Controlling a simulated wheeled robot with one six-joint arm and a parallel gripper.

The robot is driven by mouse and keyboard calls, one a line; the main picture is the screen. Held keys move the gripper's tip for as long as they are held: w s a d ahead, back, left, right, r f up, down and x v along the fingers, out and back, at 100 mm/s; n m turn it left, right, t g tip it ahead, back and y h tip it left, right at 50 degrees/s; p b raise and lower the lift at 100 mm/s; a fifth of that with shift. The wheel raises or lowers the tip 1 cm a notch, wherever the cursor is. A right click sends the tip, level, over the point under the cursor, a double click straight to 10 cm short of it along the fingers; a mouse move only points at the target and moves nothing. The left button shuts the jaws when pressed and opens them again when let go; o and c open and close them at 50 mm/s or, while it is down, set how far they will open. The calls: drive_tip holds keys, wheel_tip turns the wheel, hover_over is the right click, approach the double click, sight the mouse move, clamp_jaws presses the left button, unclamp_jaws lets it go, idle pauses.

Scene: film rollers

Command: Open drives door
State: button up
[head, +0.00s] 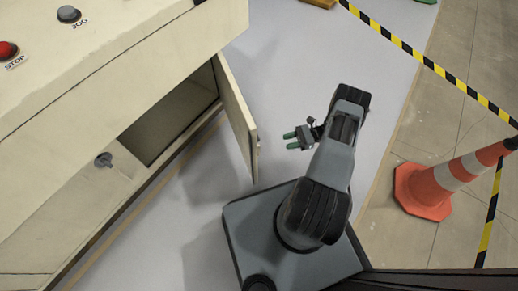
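A cream machine cabinet (70,130) fills the left side. Its door (238,115) is swung outward on the far side of a dark opening (170,118), standing clear of the cabinet front. A grey round knob or latch (104,160) sits on the panel nearer me, left of the opening. My gripper (290,141) is to the right of the door's outer edge, apart from it. Labels naming the door are not visible.
The cabinet top has a red STOP button (8,50) and a grey JOG button (68,14). An orange and white cone (435,187) and black-yellow tape (440,70) stand at the right. Grey floor (300,50) is clear beyond my arm.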

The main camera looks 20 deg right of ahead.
sight(259, 149)
drive_tip(key=shift+m+t+y, duration=0.3)
drive_tip(key=shift+m+t, duration=0.3)
drive_tip(key=shift+t, duration=0.1)
drive_tip(key=a, duration=0.4)
drive_tip(key=w+a+f+b, duration=0.1)
drive_tip(key=a, duration=0.4)
drive_tip(key=a+f, duration=0.1)
drive_tip(key=a, duration=0.3)
drive_tip(key=shift+w+a+b, duration=0.2)
drive_tip(key=shift+w+b, duration=0.1)
drive_tip(key=shift+b, duration=0.05)
clamp_jaws()
